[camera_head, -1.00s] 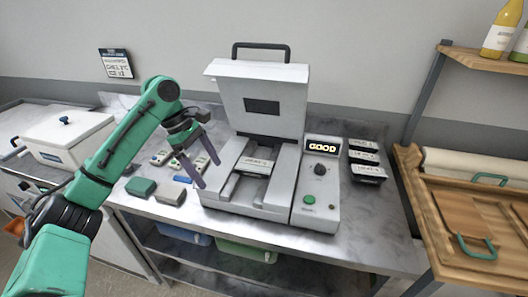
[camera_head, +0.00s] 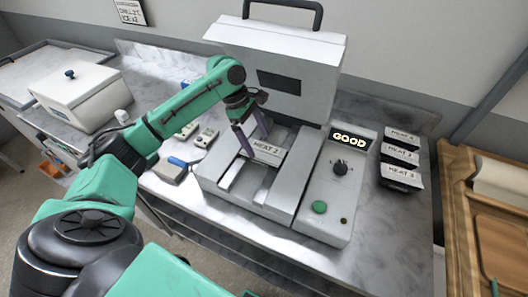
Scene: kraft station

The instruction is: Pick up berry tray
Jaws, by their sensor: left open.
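A pale tray (camera_head: 264,151) with a label that looks like "MEAT 2" sits in the bed of the open grey sealing machine (camera_head: 326,210). I see no tray with a readable berry label. My left gripper (camera_head: 257,144) is open, with its fingers pointing down at the back edge of this tray. One finger is at its left end; I cannot tell whether they touch it. My right gripper is not in view.
The machine's lid (camera_head: 280,62) stands raised behind the gripper, and its display reads "GOOD". Several dark trays (camera_head: 401,158) with white "MEAT" labels are stacked at the right. A white lidded box (camera_head: 76,97) stands at the left. Small devices lie left of the machine.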

